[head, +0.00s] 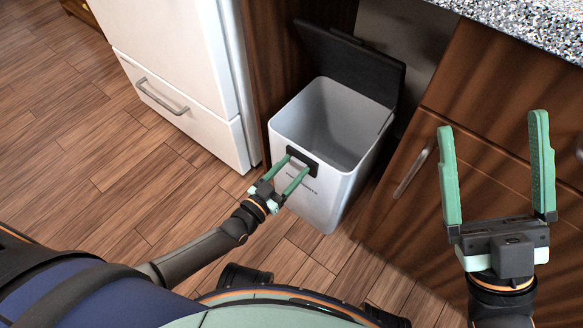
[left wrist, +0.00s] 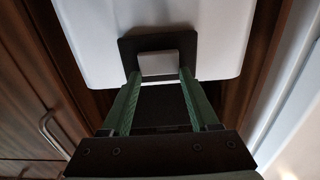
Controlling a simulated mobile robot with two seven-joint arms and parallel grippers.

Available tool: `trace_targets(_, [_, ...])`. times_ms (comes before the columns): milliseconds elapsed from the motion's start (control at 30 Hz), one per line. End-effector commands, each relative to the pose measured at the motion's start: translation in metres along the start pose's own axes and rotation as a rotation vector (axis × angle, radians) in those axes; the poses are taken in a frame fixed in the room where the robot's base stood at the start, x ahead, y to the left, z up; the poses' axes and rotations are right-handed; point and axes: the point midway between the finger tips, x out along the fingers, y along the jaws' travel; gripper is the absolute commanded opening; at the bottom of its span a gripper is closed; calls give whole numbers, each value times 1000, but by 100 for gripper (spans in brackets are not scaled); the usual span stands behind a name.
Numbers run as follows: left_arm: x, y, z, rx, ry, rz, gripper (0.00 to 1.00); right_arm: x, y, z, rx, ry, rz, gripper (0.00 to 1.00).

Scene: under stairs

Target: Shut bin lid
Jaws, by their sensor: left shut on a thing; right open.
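A white bin (head: 322,190) stands under the counter with its black lid (head: 350,62) open, tilted up at the back. The inside looks empty. A dark panel with a small light block sits on the bin's front near the rim; the block (left wrist: 159,63) shows in the left wrist view. My left gripper (head: 295,162) is at this front panel, its green fingers on either side of the block and shut on it. It also shows in the left wrist view (left wrist: 158,80). My right gripper (head: 496,165) is open and empty, in front of the wooden cabinet at the right.
A white fridge (head: 180,75) with a drawer handle stands left of the bin. A wooden cabinet (head: 400,230) with handles and a speckled countertop (head: 530,25) is on the right. The wooden floor (head: 100,150) is clear at the left.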

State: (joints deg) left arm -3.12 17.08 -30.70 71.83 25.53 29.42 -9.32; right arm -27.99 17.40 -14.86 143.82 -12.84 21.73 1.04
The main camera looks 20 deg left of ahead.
Motion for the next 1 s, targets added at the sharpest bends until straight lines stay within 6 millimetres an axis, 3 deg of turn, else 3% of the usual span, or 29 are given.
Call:
trace_targets(700, [-1, 0, 1, 0, -2, 0, 0, 2, 1, -3, 2, 1, -6, 92])
trace_targets(733, [-1, 0, 1, 0, -2, 1, 62, 2, 1, -3, 2, 1, -6, 92])
trace_targets(1000, [-1, 0, 0, 0, -1, 0, 92, 2, 1, -3, 1, 2, -5, 92])
